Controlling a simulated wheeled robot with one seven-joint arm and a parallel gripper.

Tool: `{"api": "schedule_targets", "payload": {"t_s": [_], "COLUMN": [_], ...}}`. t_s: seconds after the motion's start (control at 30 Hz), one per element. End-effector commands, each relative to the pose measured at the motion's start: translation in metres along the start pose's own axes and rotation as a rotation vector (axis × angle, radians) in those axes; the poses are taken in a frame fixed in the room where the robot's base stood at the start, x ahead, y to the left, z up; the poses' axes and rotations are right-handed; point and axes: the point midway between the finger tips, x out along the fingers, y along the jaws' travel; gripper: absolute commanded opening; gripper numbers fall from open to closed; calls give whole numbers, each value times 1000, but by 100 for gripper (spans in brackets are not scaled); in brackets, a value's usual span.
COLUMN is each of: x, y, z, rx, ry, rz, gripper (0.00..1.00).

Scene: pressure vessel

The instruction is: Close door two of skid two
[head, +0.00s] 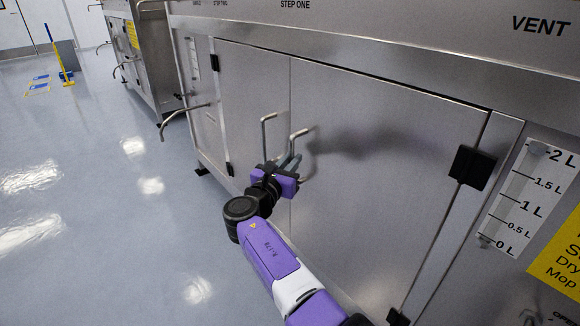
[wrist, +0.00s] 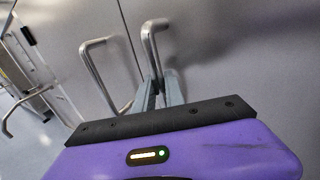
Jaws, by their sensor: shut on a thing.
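A steel cabinet skid fills the head view, with a right-hand door (head: 395,165) and a left-hand door (head: 245,100) meeting at a vertical seam. The right door looks flush or nearly flush with the left one. No door or skid number is readable. My gripper (head: 292,160) is shut on the right door's bar handle (head: 303,150), near the seam. In the wrist view my gripper's fingers (wrist: 160,92) close around that handle (wrist: 149,42), hiding its lower part. The left door's handle (wrist: 92,62) stands free beside it; it also shows in the head view (head: 264,135).
Black hinges (head: 472,167) line the right door's far edge. A litre scale (head: 525,197) and yellow sign (head: 560,258) are beyond it. Another bar handle (head: 185,115) juts out at left. A second skid (head: 150,60) stands farther back.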

Motion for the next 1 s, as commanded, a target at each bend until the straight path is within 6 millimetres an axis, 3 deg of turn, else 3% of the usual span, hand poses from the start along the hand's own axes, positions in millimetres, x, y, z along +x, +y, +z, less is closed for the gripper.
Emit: {"api": "schedule_targets", "payload": {"t_s": [0.53, 0.57, 0.67, 1.0], "x": [6, 6, 6, 4], "y": [0, 0, 0, 0], "z": [1, 1, 1, 1], "rx": [-1, -1, -1, -1], "ry": [-1, -1, -1, 0], "rz": [10, 10, 8, 7], "gripper": [0, 18, 36, 36]}}
